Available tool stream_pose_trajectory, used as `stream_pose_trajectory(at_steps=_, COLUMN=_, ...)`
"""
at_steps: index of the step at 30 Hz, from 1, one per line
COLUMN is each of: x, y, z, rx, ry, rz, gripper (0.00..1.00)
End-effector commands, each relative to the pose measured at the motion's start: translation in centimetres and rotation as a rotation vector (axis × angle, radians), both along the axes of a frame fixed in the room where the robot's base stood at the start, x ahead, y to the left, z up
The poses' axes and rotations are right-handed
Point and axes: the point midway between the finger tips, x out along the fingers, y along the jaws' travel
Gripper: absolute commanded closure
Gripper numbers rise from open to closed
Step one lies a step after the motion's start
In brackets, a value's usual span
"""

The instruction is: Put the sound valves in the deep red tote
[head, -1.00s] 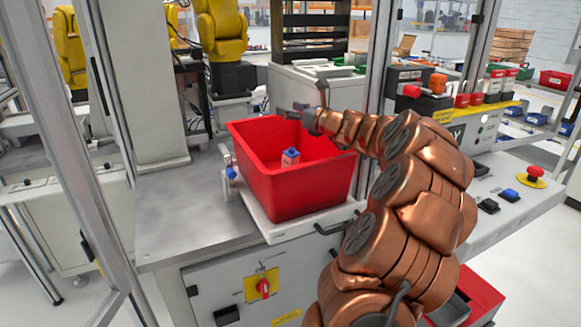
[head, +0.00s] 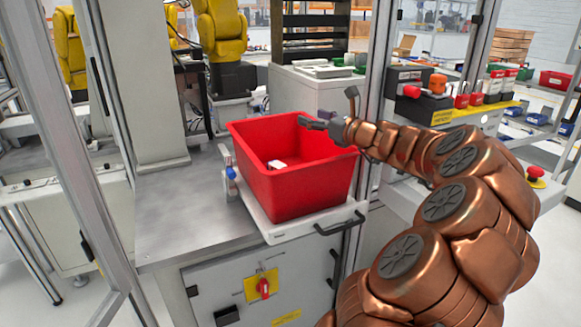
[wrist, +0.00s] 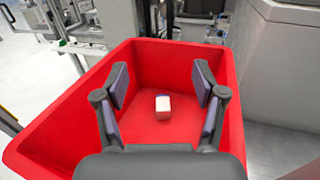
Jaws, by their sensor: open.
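The deep red tote (head: 300,190) stands on a white platform on the grey bench; its rim fills much of the wrist view (wrist: 65,115). One small white valve with a blue edge (wrist: 163,103) lies on the tote floor, also seen in the head view as a white piece (head: 277,164), partly hidden by the front wall. My gripper (wrist: 162,76) is open and empty above the tote, with the valve below and between its fingers, apart from them. In the head view, my gripper (head: 312,121) is over the tote's back right rim. No other loose valve is clearly seen.
A blue-and-clear fitting (head: 231,174) stands beside the tote's left side. A metal post (head: 378,80) rises behind my arm. A grey cabinet (head: 300,95) is behind the tote. The bench (head: 180,210) is clear to the left.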

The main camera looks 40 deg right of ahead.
Motion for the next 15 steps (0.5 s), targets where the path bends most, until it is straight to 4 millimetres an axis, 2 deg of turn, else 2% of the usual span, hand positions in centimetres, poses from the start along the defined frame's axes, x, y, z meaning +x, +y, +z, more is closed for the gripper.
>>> stream_pose_trajectory(at_steps=6, x=-2.4, y=-0.1, z=0.0, rx=0.002, ry=-0.001, rz=-0.003, gripper=0.30)
stream_pose_trajectory(at_steps=15, x=-3.0, y=0.0, z=0.0, rx=-0.001, ry=0.000, rz=-0.001, gripper=0.30)
